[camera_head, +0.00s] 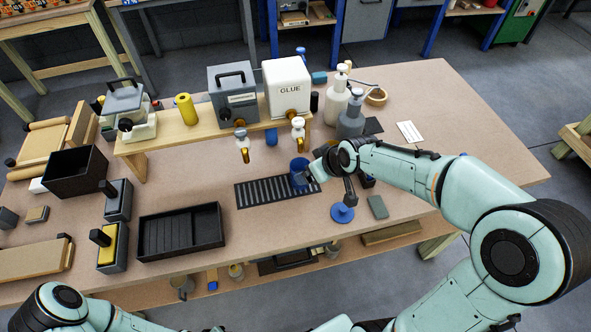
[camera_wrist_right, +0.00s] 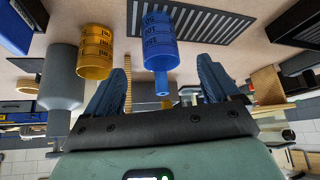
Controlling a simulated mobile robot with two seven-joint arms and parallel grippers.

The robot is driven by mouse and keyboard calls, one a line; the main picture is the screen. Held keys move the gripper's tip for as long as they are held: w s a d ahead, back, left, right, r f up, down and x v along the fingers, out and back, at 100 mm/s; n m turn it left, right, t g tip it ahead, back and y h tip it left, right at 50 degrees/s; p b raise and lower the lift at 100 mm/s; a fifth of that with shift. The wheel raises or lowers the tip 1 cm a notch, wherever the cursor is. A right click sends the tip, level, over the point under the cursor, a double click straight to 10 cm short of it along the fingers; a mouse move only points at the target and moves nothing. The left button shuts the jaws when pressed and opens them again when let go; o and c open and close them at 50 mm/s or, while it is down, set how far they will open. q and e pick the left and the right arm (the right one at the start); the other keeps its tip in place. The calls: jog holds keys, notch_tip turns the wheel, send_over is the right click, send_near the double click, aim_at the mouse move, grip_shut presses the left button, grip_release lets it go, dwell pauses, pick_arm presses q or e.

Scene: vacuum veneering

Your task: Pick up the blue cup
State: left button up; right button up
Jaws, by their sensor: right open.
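The blue cup (camera_head: 298,174) stands at the right end of the dark slotted grate (camera_head: 262,190) on the bench. In the right wrist view the blue cup (camera_wrist_right: 160,42) has dark scale marks and appears inverted. My right gripper (camera_head: 314,173) is just to the right of the cup, low over the bench. In the wrist view its two blue fingers (camera_wrist_right: 163,66) are spread apart, with the cup in line with the gap between them. I cannot tell whether either finger touches it. My left arm shows at the bottom left; its gripper is out of view.
A wooden shelf (camera_head: 160,142) with a grey box and white GLUE box (camera_head: 287,84) stands behind the grate, with dispenser taps overhanging. An orange marked cup (camera_wrist_right: 95,50) is beside the blue one. A black tray (camera_head: 182,245) lies left.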

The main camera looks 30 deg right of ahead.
jog(key=x, duration=0.5)
jog(key=shift+w+f, duration=0.15)
jog(key=shift+f, duration=0.25)
jog(key=shift+w+f+b, duration=0.2)
jog(key=shift+f+b, duration=0.1)
jog(key=shift+f, duration=0.15)
jog(key=x, duration=0.4)
jog(key=shift+f+b, duration=0.2)
jog(key=shift+b, duration=0.15)
pick_arm(q)
jog(key=shift+s+f, duration=0.75)
jog(key=shift+f, duration=0.1)
pick_arm(e)
jog(key=shift+w, duration=0.1)
jog(key=c, duration=1.1)
jog(key=shift+r, duration=0.15)
